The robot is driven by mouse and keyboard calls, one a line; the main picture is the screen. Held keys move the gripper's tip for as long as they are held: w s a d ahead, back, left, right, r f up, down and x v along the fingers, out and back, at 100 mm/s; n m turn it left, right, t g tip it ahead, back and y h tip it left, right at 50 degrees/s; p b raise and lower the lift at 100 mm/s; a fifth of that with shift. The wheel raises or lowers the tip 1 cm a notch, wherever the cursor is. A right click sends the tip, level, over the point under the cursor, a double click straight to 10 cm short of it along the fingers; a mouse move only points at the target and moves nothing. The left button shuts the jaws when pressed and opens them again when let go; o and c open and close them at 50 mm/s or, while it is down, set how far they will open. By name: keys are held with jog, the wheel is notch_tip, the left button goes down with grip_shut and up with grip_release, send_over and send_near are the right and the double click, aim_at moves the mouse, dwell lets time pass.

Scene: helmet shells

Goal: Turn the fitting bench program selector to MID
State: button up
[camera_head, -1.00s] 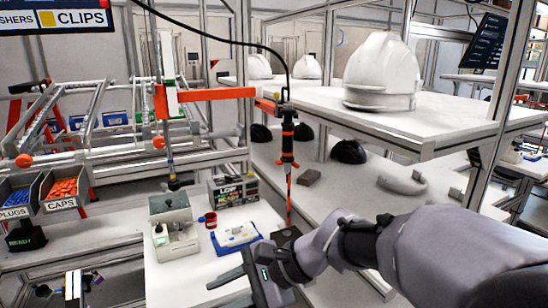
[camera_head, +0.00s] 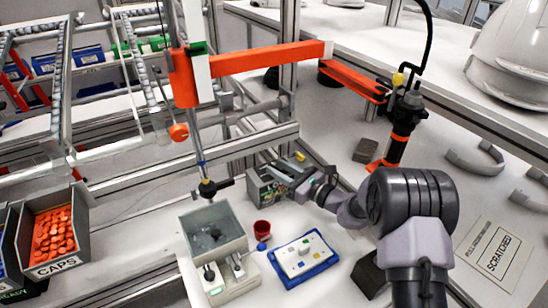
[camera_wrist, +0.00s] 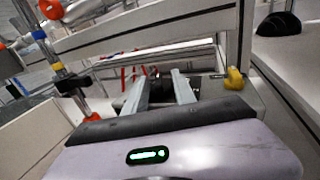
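A dark grey control box (camera_head: 263,193) stands at the back of the white bench, beyond the red cup. Its lettering and selector setting are not readable now, because my gripper covers much of it. My gripper (camera_head: 281,169) reaches in from the right over this box. In the wrist view its two grey fingers (camera_wrist: 160,84) are spread apart with a gap between them. A small dark shape (camera_wrist: 156,72) lies at or between the fingertips; I cannot tell if they touch it. A yellow part (camera_wrist: 235,80) sits to the right of the fingers.
A grey fixture with a clear-topped box (camera_head: 214,235), a red cup (camera_head: 262,228) and a blue-edged tray (camera_head: 304,281) stand nearby. A rail runs behind the box.

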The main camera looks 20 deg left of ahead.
jog(key=shift+a+r, duration=0.15)
jog(key=shift+a, duration=0.3)
jog(key=shift+w+a, duration=0.2)
jog(key=shift+w, duration=0.05)
jog(key=shift+s+d, duration=0.1)
jog(key=shift+s, duration=0.05)
jog(key=c, duration=0.3)
grip_shut()
jog(key=shift+s+m+t, duration=0.1)
jog(key=shift+m+t, duration=0.2)
jog(key=shift+t, duration=0.2)
jog(key=m+t+h, duration=0.2)
jog(key=t, duration=0.1)
jog(key=shift+m+t+h, duration=0.3)
jog(key=shift+m, duration=0.1)
jog(key=shift+f+m+t+h+p, duration=0.2)
jog(key=shift+m+t+h+p, duration=0.4)
jog(key=shift+m+t+h, duration=1.7)
jog(key=shift+h, duration=0.4)
